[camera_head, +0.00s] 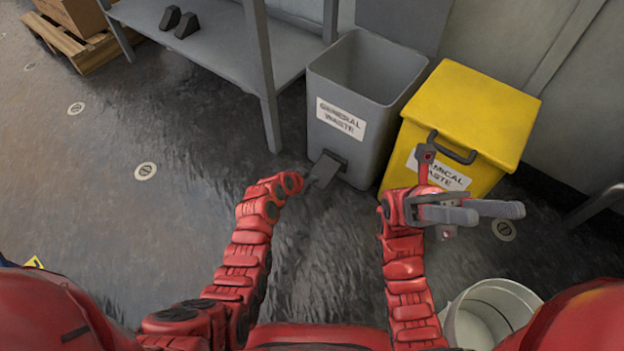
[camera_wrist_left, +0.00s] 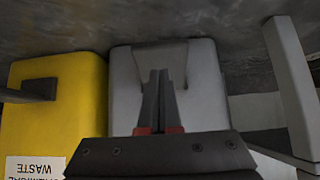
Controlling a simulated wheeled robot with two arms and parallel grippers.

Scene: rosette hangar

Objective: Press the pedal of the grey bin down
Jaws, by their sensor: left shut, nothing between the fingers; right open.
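The grey bin (camera_head: 392,101), labelled general waste, stands upright left of the yellow bin, its top open and its inside visible. Its dark grey pedal (camera_head: 329,167) sticks out low at the front. My left gripper (camera_head: 316,180) is shut and empty at the pedal, partly hidden by its wrist. In the left wrist view the shut fingers (camera_wrist_left: 160,76) reach over the pedal plate (camera_wrist_left: 180,54) in front of the grey bin (camera_wrist_left: 205,95); I cannot tell if they touch it. My right gripper (camera_head: 499,212) is open and empty in front of the yellow bin.
The yellow bin (camera_head: 470,105) with a dark handle stands close to the grey bin's right. A grey shelf (camera_head: 225,45) stands at its left. A white bucket (camera_head: 510,300) is at the lower right.

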